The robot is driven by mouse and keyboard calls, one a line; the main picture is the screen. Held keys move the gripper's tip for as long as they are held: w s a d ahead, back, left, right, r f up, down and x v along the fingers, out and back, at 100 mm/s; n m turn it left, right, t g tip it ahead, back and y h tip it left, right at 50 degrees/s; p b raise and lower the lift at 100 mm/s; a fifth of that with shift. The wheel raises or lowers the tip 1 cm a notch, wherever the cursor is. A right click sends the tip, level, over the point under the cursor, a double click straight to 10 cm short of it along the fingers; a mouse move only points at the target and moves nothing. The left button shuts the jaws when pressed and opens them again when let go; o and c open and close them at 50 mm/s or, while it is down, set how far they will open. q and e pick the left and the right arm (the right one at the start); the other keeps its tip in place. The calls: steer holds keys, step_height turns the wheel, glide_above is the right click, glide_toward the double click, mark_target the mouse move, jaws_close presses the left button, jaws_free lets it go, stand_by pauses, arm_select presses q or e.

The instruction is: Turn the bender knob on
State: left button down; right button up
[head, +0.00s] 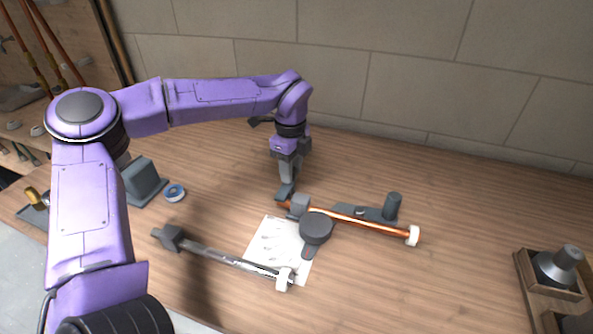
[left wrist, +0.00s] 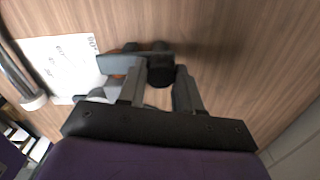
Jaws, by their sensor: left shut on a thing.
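The bender has a dark round disc (head: 316,228) and a dark plate (head: 358,212) with an upright dark grey cylinder (head: 393,206) on its right end. I cannot tell which part is the knob. A copper pipe (head: 360,222) runs past the disc and ends in a white cap (head: 412,236). My left gripper (head: 286,190) points down at the pipe's left end and is shut on it. In the left wrist view my fingers (left wrist: 158,85) are beside a dark round part (left wrist: 160,71); the contact is mostly hidden. My right gripper is out of view.
A grey metal bar tool (head: 225,258) lies at the front left, partly over a white paper sheet (head: 268,240). A blue tape roll (head: 175,192) and a grey block (head: 143,180) stand at the left. A wooden holder (head: 535,290) stands at the right. The back right is clear.

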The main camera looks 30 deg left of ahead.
arm_select(q)
steer(key=shift+r, duration=0.1)
steer(key=c, duration=0.8)
jaws_free()
steer(key=shift+o, duration=0.2)
step_height(320, 180, up, 10)
steer(key=shift+r, duration=0.25)
steer(key=shift+f, duration=0.1)
